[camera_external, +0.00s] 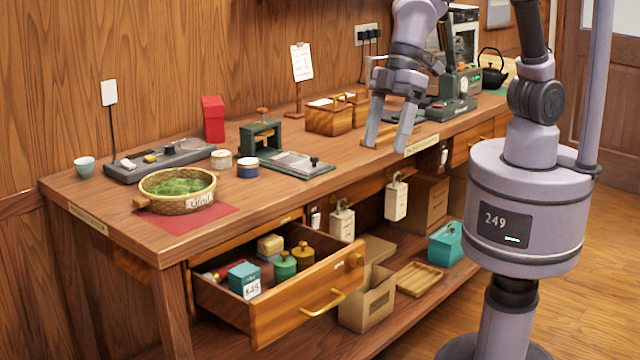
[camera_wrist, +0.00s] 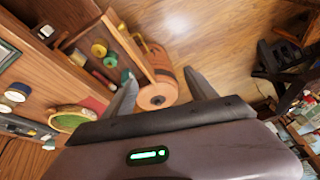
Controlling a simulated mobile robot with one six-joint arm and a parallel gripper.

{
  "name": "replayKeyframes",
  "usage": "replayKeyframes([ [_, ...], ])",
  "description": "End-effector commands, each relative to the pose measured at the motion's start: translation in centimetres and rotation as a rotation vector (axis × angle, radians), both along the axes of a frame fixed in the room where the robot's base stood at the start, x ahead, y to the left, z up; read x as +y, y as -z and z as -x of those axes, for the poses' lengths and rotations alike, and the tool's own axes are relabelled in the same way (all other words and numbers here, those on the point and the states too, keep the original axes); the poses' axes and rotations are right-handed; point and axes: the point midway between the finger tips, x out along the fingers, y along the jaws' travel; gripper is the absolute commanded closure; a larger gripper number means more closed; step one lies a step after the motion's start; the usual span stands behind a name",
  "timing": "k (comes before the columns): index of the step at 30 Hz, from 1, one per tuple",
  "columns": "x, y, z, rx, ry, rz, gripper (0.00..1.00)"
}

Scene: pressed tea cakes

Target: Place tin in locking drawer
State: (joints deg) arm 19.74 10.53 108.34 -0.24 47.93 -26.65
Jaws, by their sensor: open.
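The lower-left drawer (camera_external: 262,325) is pulled open, with a brass handle and a small brass fitting on its front. On the counter stand a cream tin (camera_external: 221,160) and a blue-banded tin (camera_external: 247,168). I cannot tell which tin is meant. My gripper (camera_external: 388,136) is open, fingers downward, over the counter's front edge, right of the drawer and tins. It also shows in the wrist view (camera_wrist: 162,90), with nothing held between its fingers.
A wicker basket (camera_external: 178,191) of green leaves sits on a red cloth. A grey tray (camera_external: 160,160), green press (camera_external: 261,137), wooden boxes (camera_external: 329,119) and a scale (camera_external: 449,109) stand on the counter. Cartons (camera_external: 366,304) and a teal container (camera_external: 445,244) are on the lower shelf.

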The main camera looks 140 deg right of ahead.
Motion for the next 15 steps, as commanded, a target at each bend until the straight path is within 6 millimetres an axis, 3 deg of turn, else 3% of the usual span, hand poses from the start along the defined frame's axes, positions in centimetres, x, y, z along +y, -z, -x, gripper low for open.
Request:
replayKeyframes([
  [1,4.0,-3.1,3.3,-0.034,0.006,-0.021,0.34],
  [3,8.9,-5.5,8.8,-0.066,0.031,-0.068,0.34],
  [6,13.6,-6.2,16.0,-0.097,0.062,-0.135,0.34],
  [10,16.3,-5.0,21.8,-0.115,0.089,-0.195,0.34],
  [15,16.9,-4.3,23.6,-0.118,0.102,-0.219,0.34],
])
